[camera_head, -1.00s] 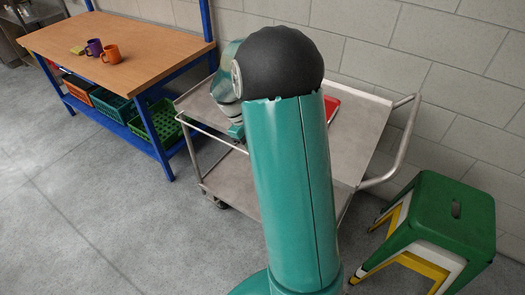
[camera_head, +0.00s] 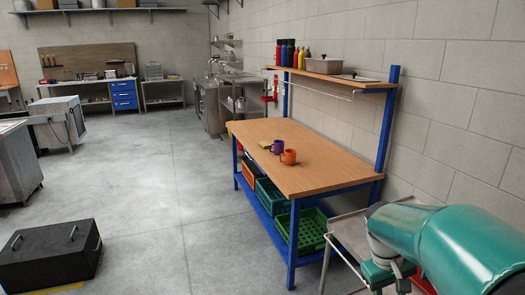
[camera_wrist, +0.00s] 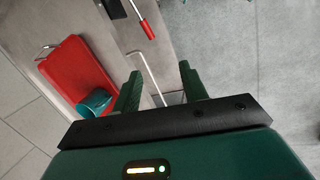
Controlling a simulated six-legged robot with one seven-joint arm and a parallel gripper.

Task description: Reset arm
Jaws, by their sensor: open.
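My gripper (camera_wrist: 160,82) is open in the wrist view, with its two dark green fingers apart and nothing between them. It points down past the edge of a metal trolley (camera_wrist: 178,45). My teal arm reaches in from the lower right of the head view, over the trolley (camera_head: 350,228), and hides much of it. The fingertips cannot be made out in the head view.
In the wrist view a red board or tray (camera_wrist: 75,72) lies on the trolley with a teal cup-like item (camera_wrist: 94,102) at it. A red-handled tool (camera_wrist: 147,29) lies nearby. A workbench (camera_head: 310,172) holds a purple mug (camera_head: 278,147) and an orange mug (camera_head: 289,157). A black case (camera_head: 48,255) stands left; floor between is clear.

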